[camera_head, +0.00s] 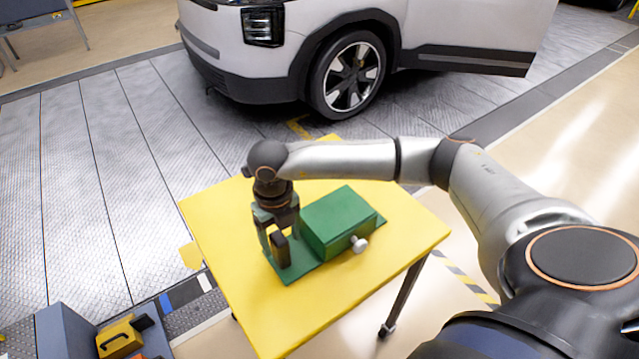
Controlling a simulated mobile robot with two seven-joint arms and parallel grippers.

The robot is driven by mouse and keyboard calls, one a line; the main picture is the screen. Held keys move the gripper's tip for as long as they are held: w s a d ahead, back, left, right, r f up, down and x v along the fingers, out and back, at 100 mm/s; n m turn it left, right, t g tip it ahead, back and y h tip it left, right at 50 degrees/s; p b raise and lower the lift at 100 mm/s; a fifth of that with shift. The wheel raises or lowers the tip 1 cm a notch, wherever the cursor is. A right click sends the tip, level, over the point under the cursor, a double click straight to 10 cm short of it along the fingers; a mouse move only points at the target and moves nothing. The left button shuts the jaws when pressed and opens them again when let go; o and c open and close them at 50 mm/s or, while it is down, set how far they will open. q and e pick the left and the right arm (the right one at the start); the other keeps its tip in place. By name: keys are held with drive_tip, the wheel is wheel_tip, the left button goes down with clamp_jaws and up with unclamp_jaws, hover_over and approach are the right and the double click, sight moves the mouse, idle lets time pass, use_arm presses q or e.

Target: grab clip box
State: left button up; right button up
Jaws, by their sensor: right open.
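The clip box (338,219) is a green block on a flat green base plate, with a silver knob (358,244) on its front side. It rests on the yellow table (400,235). My right gripper (275,250) points down over the left part of the base plate, just left of the green block. Its fingers are apart and hold nothing that I can see. I cannot tell whether the fingertips touch the plate. My left gripper is not in view.
A silver car (290,40) stands beyond the table on metal floor plates. A grey bin (75,335) with a yellow case (119,337) is at the lower left. The tabletop around the clip box is clear. My right arm crosses above the table's far right part.

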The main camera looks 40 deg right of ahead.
drive_tip(key=shift+w+a+f+p, duration=0.1)
drive_tip(key=shift+w+f+p, duration=0.1)
drive_tip(key=shift+f, duration=1.2)
drive_tip(key=shift+w+a+f+p, duration=0.1)
drive_tip(key=shift+w+f, duration=0.1)
drive_tip(key=shift+f, duration=1.15)
clamp_jaws()
drive_tip(key=shift+r, duration=0.1)
